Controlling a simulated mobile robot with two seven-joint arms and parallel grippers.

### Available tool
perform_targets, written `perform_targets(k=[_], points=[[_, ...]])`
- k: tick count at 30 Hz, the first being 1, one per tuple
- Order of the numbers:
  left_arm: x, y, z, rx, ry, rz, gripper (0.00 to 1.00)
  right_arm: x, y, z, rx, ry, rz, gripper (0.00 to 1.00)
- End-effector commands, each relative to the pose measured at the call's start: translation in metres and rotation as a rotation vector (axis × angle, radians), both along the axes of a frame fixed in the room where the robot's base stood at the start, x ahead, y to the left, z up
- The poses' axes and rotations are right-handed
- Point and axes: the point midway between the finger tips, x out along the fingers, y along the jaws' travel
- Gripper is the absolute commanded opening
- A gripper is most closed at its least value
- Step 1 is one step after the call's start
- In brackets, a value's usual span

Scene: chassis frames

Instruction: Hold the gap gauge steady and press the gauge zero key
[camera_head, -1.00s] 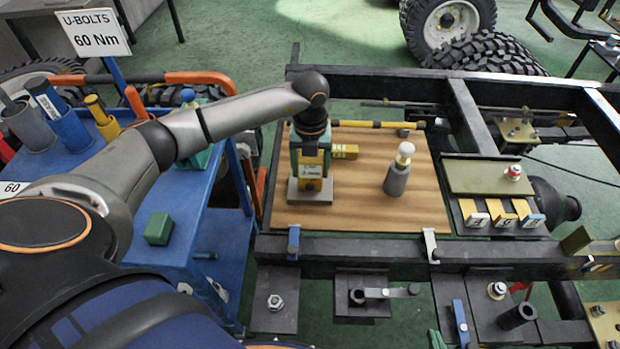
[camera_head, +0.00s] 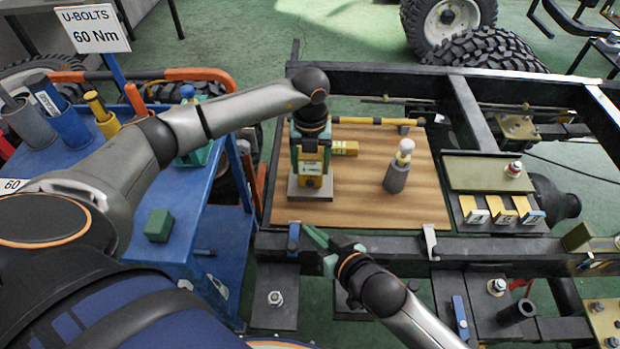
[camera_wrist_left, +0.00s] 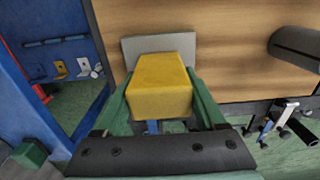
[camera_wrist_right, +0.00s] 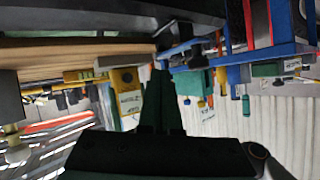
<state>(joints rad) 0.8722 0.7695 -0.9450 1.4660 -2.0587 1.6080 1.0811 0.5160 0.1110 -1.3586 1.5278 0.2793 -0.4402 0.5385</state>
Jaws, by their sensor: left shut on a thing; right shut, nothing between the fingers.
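The gap gauge (camera_head: 312,168) is a yellow block with a dark label, standing upright on a grey base on the wooden board (camera_head: 360,210). My left gripper (camera_head: 311,150) comes from above and is shut on it, with green fingers on both sides. In the left wrist view the gauge's yellow top (camera_wrist_left: 160,85) sits between the fingers. My right gripper (camera_head: 310,237) is shut and empty, low at the board's front edge by a blue clamp (camera_head: 293,240). The right wrist view shows the gauge's labelled face (camera_wrist_right: 127,95) just left of the closed fingertips.
A grey cylinder with a white knob (camera_head: 397,170) stands on the board to the right. A yellow bar (camera_head: 375,121) lies behind the gauge. The blue cart (camera_head: 185,215) is at left. Black frame rails (camera_head: 490,250) edge the board. The board's right front is clear.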

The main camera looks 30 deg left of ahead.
Motion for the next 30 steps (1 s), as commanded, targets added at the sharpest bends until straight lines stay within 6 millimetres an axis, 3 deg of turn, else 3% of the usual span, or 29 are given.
perform_targets(k=[20, 30], points=[[0.0, 0.0, 0.0, 0.0, -0.001, 0.0, 0.07, 0.005, 0.008, -0.005, -0.051, -0.01, 0.027, 0.0], [0.0, 0.0, 0.0, 0.0, -0.001, 0.0, 0.07, 0.041, 0.029, -0.004, -0.052, -0.016, 0.026, 0.0]])
